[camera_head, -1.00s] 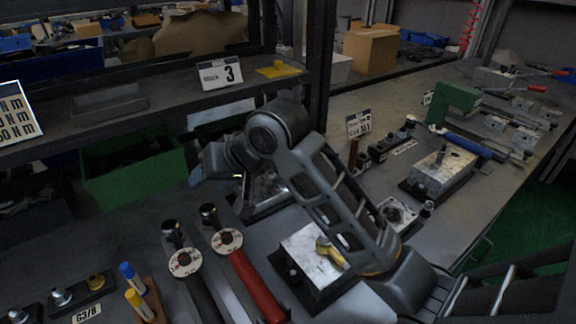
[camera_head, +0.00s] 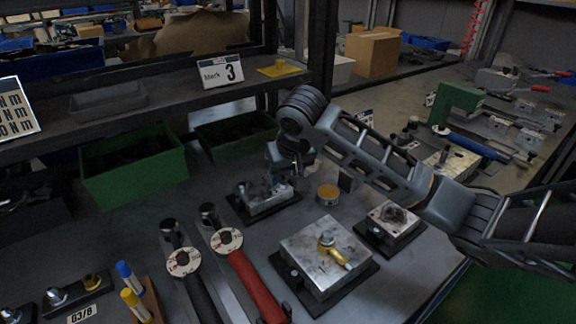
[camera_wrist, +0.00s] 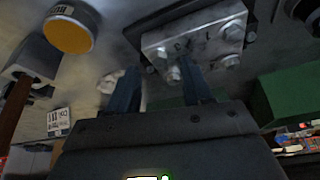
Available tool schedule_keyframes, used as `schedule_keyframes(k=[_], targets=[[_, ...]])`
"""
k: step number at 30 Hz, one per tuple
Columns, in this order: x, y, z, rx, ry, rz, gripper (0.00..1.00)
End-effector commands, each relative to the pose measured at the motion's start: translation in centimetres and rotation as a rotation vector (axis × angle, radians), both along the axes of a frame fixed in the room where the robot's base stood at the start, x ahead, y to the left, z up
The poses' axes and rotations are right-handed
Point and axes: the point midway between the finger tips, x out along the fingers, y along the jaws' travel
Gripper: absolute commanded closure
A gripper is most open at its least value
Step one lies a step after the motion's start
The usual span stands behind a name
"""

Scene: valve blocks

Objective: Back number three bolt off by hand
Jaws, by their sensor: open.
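A small grey metal block (camera_head: 262,197) on a dark base plate sits on the bench, below and beside my gripper (camera_head: 288,172) in the head view. In the wrist view the block (camera_wrist: 205,38) has several hex bolts, one of them (camera_wrist: 172,74) at its near corner, close to the right fingertip. Marks stamped on its top are too small to read surely, so I cannot tell which bolt is number three. My gripper (camera_wrist: 158,82) is open with nothing between its two dark blue fingers. In the head view my wrist partly hides the block.
A yellow-topped round tin (camera_head: 328,194) stands right of the block. A larger block (camera_head: 325,250) with a brass fitting is in front, another block (camera_head: 393,222) to its right. Two torque wrenches (camera_head: 235,265) lie at front left. A green bin (camera_head: 135,170) and a "Mark 3" card (camera_head: 221,72) are behind.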

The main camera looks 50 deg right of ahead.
Motion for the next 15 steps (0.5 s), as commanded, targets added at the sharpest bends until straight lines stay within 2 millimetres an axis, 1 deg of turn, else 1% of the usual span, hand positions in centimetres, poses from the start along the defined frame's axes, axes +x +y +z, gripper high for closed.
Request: schedule_keyframes(k=[3,6,15], targets=[[0.4,-0.2,-1.0,-0.001,0.000,0.000,0.50],[0.5,-0.3,-1.4,-0.001,0.000,0.000,0.50],[0.6,-0.4,-1.5,-0.001,-0.002,0.000,0.51]])
